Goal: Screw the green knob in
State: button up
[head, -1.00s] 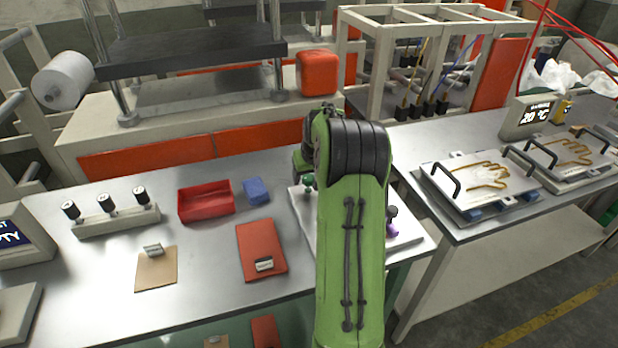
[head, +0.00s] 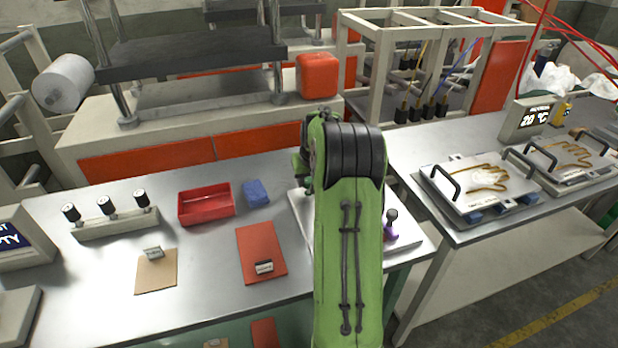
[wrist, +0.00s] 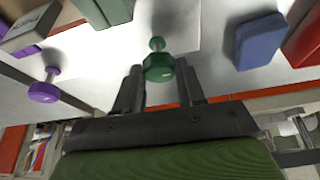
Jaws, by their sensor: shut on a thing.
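The green knob (wrist: 158,68) shows in the wrist view with a faceted head and a narrower stem ending in a small round part. My gripper (wrist: 160,84) is shut on its head, one dark finger on each side. The white plate (wrist: 195,22) is behind the knob. I cannot tell how deep the knob sits or whether it touches the plate.
A blue block (head: 256,192) and a red tray (head: 206,205) lie left of the plate. A red-orange board (head: 260,250) lies nearer the front. A rack with three dark-topped posts (head: 118,222) stands farther left. A second table with glove plates (head: 478,190) is at right.

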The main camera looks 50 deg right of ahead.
jog(key=m+g+h, duration=0.1)
jog(key=m, duration=0.2)
jog(key=shift+w+a+m+p, duration=0.1)
jog(key=shift+a+m+p, duration=0.05)
jog(key=shift+m+p, duration=0.25)
jog(key=m+g, duration=0.1)
jog(key=m, duration=0.1)
jog(key=m+h+p, duration=0.1)
jog(key=m, duration=0.1)
jog(key=shift+w+r+m+g, duration=0.1)
jog(key=shift+m+g, duration=0.2)
jog(key=shift+g, duration=0.1)
jog(key=m+g+p, duration=0.1)
jog(key=m, duration=0.1)
jog(key=m+g+p, duration=0.1)
jog(key=m+p, duration=0.1)
jog(key=m, duration=0.1)
jog(key=shift+w, duration=0.15)
jog(key=shift+w+m+g+y+p, duration=0.1)
jog(key=shift+m+g+y+p, duration=0.35)
jog(key=shift+m+p, duration=1.25)
jog(key=shift+m+g+h, duration=0.25)
jog(key=shift+m, duration=0.15)
jog(key=o, duration=1.1)
jog(key=shift+c, duration=0.2)
jog(key=p+v, duration=0.3)
jog(key=v, duration=1.2)
jog(key=shift+r+p, duration=0.3)
jog(key=shift+p, duration=0.05)
